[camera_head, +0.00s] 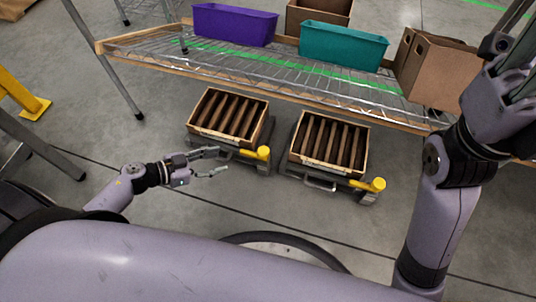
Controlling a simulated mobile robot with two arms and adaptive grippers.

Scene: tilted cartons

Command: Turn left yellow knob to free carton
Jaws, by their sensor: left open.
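The left yellow knob (262,153) sits at the front right corner of the left carton's base. The left carton (213,131) is a tilted brown box with dark dividers inside, resting on a dark grey base. My left gripper (222,161) is open and empty, just left of the left yellow knob and apart from it, in front of the left carton. A second carton (312,170) stands to the right on a similar base with its own yellow knob (376,185). My right arm rises at the right edge; its gripper's jaw state is not clear.
A wire shelf (240,72) spans above and behind the cartons, holding a purple bin (234,25), a teal bin (342,46) and brown boxes (440,73). A yellow post base (36,109) stands at left. The floor in front of the cartons is mostly clear.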

